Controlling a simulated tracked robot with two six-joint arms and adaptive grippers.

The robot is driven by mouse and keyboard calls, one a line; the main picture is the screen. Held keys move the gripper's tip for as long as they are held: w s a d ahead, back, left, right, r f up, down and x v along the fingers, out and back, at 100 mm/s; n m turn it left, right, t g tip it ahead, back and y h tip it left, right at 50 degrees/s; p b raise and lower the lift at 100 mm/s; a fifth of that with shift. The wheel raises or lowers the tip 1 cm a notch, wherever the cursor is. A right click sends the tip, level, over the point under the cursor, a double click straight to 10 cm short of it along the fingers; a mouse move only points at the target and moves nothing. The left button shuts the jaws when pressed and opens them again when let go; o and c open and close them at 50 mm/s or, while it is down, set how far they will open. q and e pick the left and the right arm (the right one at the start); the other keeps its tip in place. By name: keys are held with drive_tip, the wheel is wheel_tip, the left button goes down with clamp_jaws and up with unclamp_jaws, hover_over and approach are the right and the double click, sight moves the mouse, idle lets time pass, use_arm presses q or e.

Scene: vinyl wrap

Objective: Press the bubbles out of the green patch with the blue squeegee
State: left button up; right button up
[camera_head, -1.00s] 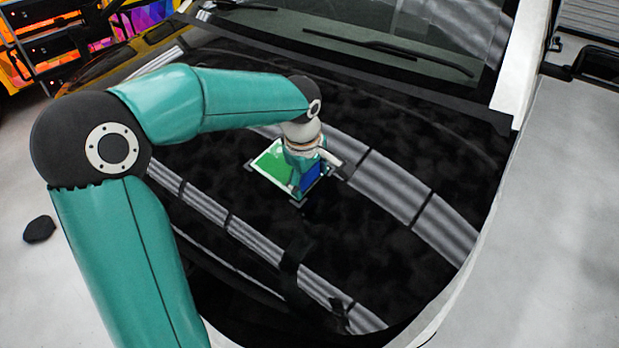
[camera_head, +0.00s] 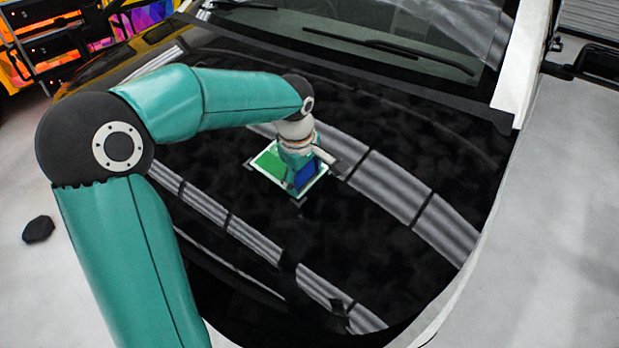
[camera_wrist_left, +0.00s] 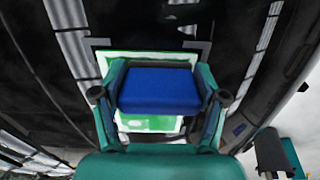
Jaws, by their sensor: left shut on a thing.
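My left gripper (camera_head: 297,182) is over the patch and shut on the blue squeegee (camera_head: 304,174). In the left wrist view the squeegee (camera_wrist_left: 158,90) sits between the two fingers and hides the middle of the patch. I cannot tell whether its edge touches the patch.
The black car hood (camera_head: 400,260) is wide and clear around the patch, with light reflections across it. The windshield with wipers (camera_head: 390,46) is at the back. A black object (camera_head: 38,229) lies on the floor at left. An orange cart (camera_head: 45,45) stands at the upper left.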

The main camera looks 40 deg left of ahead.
sight(281, 167)
use_arm(q)
drive_tip(key=shift+a, duration=0.35)
drive_tip(key=shift+s+a, duration=0.1)
drive_tip(key=shift+a, duration=1)
drive_tip(key=shift+a, duration=0.1)
drive_tip(key=shift+a+r+p, duration=0.15)
drive_tip(key=shift+a+p, duration=0.3)
drive_tip(key=shift+a, duration=0.55)
drive_tip(key=shift+a, duration=0.15)
drive_tip(key=shift+s+a+p, duration=0.15)
drive_tip(key=shift+a+p, duration=0.15)
drive_tip(key=shift+a, duration=0.65)
